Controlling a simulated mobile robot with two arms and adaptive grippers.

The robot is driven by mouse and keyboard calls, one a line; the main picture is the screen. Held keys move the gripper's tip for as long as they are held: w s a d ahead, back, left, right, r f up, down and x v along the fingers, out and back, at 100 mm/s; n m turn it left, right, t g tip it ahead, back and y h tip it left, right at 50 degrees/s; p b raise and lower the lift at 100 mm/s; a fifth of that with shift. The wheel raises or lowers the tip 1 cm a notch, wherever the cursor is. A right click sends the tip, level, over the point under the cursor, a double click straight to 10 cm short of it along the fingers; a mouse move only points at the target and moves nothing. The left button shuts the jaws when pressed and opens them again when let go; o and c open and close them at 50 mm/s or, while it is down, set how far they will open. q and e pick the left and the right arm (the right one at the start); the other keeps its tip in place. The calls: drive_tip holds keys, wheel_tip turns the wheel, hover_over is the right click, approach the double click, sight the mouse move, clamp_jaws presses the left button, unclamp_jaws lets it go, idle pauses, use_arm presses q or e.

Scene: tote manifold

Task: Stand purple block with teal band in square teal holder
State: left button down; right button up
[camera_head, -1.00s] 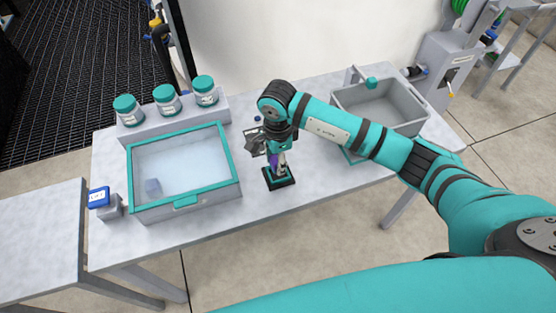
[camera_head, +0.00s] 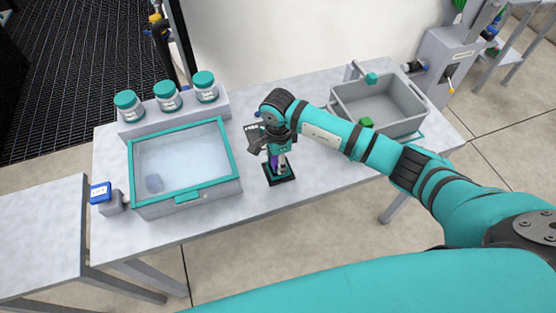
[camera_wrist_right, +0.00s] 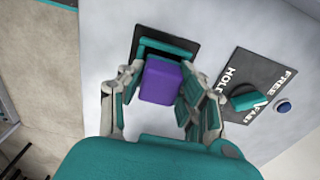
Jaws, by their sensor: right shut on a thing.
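The purple block (camera_wrist_right: 161,82) is between the fingers of my right gripper (camera_wrist_right: 157,88), which is shut on it. In the head view the purple block (camera_head: 274,161) shows as a small purple patch under the right gripper (camera_head: 276,163), above the square teal holder (camera_head: 280,177). The holder has a dark square base and a teal rim, and its edge shows behind the block in the right wrist view (camera_wrist_right: 165,46). I cannot tell whether the block's lower end is inside the holder. My left gripper is not in view.
A plate with a teal knob (camera_wrist_right: 249,97) marked HOLD and FREE lies beside the holder. A teal-rimmed glass-topped box (camera_head: 235,172) is to the left, with several teal-lidded jars behind. A grey tote (camera_head: 412,118) with a green piece (camera_head: 366,123) stands right.

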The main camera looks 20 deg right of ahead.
drive_tip(key=shift+f, duration=0.2)
drive_tip(key=o, duration=1.1)
drive_tip(key=shift+r, duration=0.25)
drive_tip(key=shift+w+r+p, duration=0.1)
drive_tip(key=shift+r+p, duration=0.45)
drive_tip(key=shift+r, duration=0.25)
wheel_tip(320, 180, up, 11)
drive_tip(key=shift+r+b, duration=0.1)
drive_tip(key=shift+b, duration=0.85)
